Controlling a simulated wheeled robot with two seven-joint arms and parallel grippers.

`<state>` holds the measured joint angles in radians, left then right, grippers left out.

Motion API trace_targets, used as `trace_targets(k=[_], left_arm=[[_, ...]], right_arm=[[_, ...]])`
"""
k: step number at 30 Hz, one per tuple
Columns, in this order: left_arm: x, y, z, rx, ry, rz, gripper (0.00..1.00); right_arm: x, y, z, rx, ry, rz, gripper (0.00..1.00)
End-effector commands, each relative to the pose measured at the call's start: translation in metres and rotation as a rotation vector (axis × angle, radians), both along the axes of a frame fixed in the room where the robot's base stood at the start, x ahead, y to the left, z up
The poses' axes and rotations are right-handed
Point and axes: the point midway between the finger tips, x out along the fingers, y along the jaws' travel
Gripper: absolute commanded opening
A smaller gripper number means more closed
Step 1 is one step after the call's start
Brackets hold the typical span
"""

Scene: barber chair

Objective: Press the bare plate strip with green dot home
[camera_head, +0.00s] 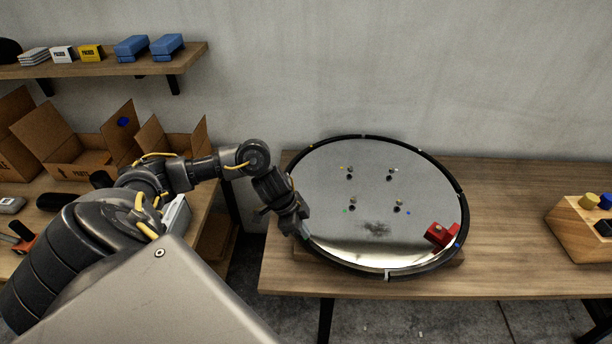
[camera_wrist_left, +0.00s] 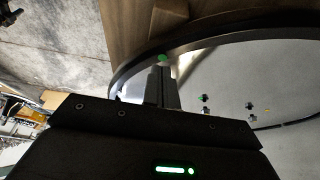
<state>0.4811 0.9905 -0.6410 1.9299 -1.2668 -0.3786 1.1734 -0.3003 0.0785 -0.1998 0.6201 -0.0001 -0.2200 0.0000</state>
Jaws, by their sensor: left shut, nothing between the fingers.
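A round, shiny plate (camera_head: 330,185) lies on the wooden table, edged by black strips with small gaps between them. The strip with the green dot (camera_wrist_left: 135,76) curves along the plate's edge in the left wrist view, and its green dot (camera_wrist_left: 162,58) shows just past my fingertips. My left gripper (camera_head: 302,235) is shut and empty, pointing down at the plate's front-left edge. It also shows in the left wrist view (camera_wrist_left: 162,72), close to the strip; I cannot tell whether it touches. In the head view the gripper hides part of that strip. My right gripper is out of view.
A red block (camera_head: 438,234) sits at the plate's right edge, near a blue dot (camera_head: 457,244) on the rim. Several small studs stand mid-plate. A wooden holder (camera_head: 575,235) with coloured knobs is at far right. The table (camera_head: 510,215) between is clear.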

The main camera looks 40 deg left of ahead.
Motion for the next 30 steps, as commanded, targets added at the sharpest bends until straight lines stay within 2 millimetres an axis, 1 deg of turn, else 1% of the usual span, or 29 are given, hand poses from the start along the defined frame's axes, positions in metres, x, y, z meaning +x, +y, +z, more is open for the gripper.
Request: trace_targets(k=[5,30], left_arm=[[0.0,0.0,-0.001,0.0,0.0,0.0,0.0],[0.0,0.0,-0.023,0.0,0.002,0.001,0.0]], right_arm=[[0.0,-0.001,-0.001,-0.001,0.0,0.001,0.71],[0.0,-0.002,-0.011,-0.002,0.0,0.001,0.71]])
